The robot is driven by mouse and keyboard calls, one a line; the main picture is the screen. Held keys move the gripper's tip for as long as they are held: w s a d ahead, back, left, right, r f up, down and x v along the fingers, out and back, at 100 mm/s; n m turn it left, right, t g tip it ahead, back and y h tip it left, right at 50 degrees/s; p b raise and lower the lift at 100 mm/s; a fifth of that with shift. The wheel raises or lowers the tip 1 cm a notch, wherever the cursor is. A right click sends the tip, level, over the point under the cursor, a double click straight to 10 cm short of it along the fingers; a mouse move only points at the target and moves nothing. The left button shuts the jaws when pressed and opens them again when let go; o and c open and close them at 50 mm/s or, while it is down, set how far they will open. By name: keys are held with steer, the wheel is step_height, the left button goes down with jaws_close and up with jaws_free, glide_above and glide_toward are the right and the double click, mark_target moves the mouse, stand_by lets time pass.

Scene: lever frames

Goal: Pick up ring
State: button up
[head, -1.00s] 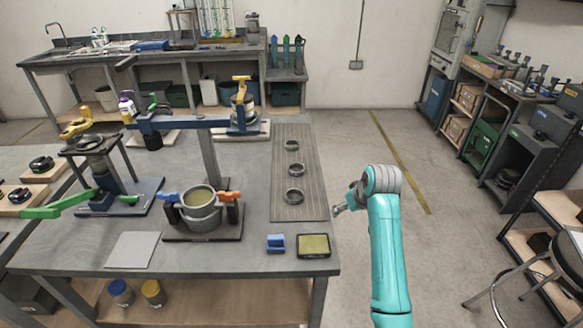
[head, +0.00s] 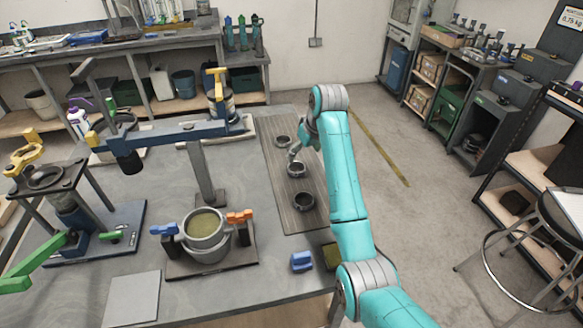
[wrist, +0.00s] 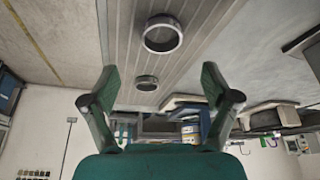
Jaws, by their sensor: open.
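Three dark metal rings lie in a row on the ribbed grey mat at the right end of the table: a far ring (head: 283,141), a middle ring (head: 296,170) and a near ring (head: 304,202). My gripper (head: 293,154) is above the mat close to the far and middle rings. In the wrist view my gripper (wrist: 160,72) is open with nothing between its fingers. That view shows a larger ring (wrist: 162,36) beyond the fingertips and a smaller ring (wrist: 147,83) in the gap between the fingers, both apart from them. The third ring is out of that view.
The mat (head: 285,212) has bare room around the rings. To its left stand a post with a blue beam (head: 180,134) and a pot in a stand (head: 205,232). A blue block (head: 302,261) lies near the table's front edge. Shelves stand at the right.

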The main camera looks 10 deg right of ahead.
mark_target(295, 170)
steer(key=shift+x, duration=4.2)
steer(key=shift+a, duration=0.15)
steer(key=c, duration=1.3)
